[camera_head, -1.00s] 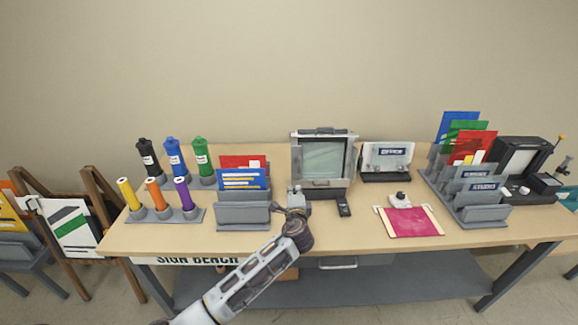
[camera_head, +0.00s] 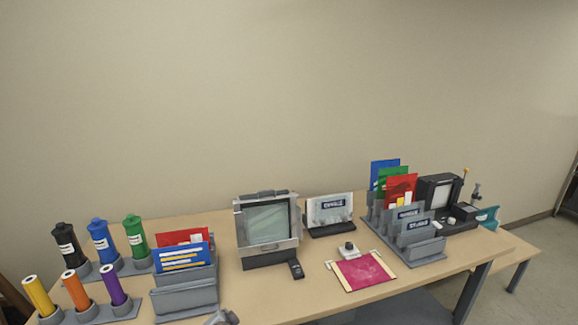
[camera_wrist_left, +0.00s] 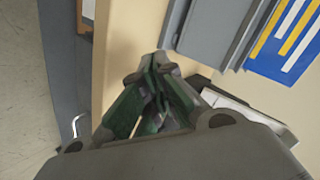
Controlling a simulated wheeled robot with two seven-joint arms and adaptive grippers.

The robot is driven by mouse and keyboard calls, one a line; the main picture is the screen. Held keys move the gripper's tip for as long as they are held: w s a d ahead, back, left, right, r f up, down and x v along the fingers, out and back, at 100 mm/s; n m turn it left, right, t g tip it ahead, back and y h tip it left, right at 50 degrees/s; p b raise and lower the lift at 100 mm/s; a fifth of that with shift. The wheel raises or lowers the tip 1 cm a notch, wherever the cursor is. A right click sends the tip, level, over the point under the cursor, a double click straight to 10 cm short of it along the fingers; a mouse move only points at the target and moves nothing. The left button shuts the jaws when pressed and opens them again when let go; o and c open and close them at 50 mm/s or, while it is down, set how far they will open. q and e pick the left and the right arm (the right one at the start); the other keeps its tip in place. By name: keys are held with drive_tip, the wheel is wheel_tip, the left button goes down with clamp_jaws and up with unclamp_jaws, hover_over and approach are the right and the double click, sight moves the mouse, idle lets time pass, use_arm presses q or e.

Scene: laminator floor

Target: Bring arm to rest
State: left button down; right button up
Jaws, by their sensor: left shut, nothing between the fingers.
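My left gripper (camera_head: 222,318) shows only as a small part at the bottom edge of the head view, in front of the grey card rack (camera_head: 186,297). In the left wrist view my left gripper (camera_wrist_left: 152,68) has its fingers together with nothing between them. It is near the front edge of the tan bench (camera_wrist_left: 124,40), beside the grey rack (camera_wrist_left: 215,30) holding a blue card (camera_wrist_left: 290,40). The left arm itself is out of the head view. My right gripper is in neither view.
The bench holds a framed screen device (camera_head: 268,224), a small black remote (camera_head: 296,269), a magenta sheet on a board (camera_head: 364,271), a sign stand (camera_head: 329,210) and a card rack (camera_head: 410,240). Coloured tubes (camera_head: 100,240) stand at the left.

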use_arm(q)
drive_tip(key=s+a+f+n+g+h, duration=0.2)
drive_tip(key=s+n+g+h, duration=0.3)
drive_tip(key=s, duration=1.8)
drive_tip(key=s+f+g+y, duration=0.1)
drive_tip(key=s+f+g, duration=0.2)
drive_tip(key=f, duration=3.1)
drive_tip(key=s+a+f, duration=0.2)
drive_tip(key=s+f, duration=0.7)
drive_tip(key=s, duration=0.2)
drive_tip(key=s+a+f, duration=0.2)
drive_tip(key=s+f, duration=0.8)
drive_tip(key=s, duration=0.1)
drive_tip(key=shift+g, duration=0.4)
